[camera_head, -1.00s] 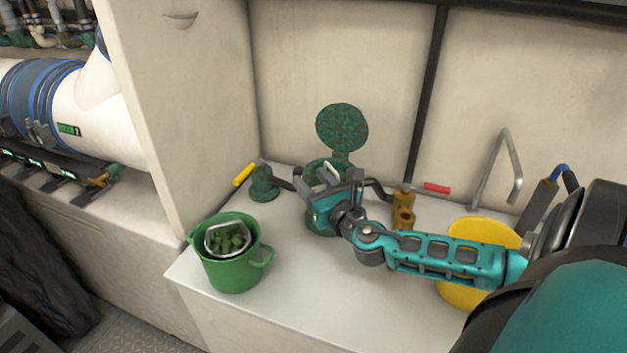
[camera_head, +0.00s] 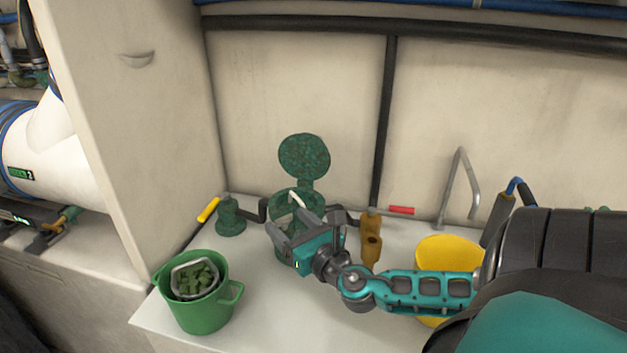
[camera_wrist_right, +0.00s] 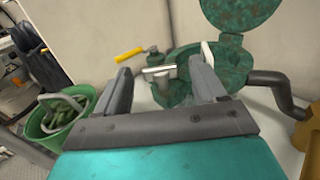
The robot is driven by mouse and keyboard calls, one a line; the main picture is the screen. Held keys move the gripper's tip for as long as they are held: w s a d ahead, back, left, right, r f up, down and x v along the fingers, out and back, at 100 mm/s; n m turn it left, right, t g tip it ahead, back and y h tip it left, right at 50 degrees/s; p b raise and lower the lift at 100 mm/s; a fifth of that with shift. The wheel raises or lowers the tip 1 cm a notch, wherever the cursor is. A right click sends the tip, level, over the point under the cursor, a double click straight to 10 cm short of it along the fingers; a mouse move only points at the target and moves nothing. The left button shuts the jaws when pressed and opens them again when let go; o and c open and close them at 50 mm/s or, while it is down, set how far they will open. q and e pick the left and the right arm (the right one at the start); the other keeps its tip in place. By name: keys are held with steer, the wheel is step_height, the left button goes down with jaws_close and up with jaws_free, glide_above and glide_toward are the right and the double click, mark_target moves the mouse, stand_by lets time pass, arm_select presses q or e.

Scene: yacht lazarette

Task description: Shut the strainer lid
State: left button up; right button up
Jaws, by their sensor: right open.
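The strainer lid (camera_head: 304,156), a round mottled green disc, stands raised on its hinge behind the strainer body (camera_head: 283,255). It also shows at the top of the right wrist view (camera_wrist_right: 240,12). The green strainer body (camera_wrist_right: 228,68) is open at the top, with a pale curved piece at its mouth. My right gripper (camera_head: 283,228) is open and empty, in front of the strainer and below the lid. In the right wrist view its two fingers (camera_wrist_right: 163,85) are spread apart toward the strainer. The arm hides part of the strainer body. My left gripper is not in view.
A green bucket (camera_head: 203,317) holding a basket with green clumps stands at the front left. A yellow-handled valve (camera_head: 231,217) is left of the strainer, a brass valve (camera_head: 371,238) with red handle right. A yellow bucket (camera_head: 447,254) sits farther right.

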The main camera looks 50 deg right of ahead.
steer(key=v, duration=0.8)
steer(key=shift+s, duration=0.25)
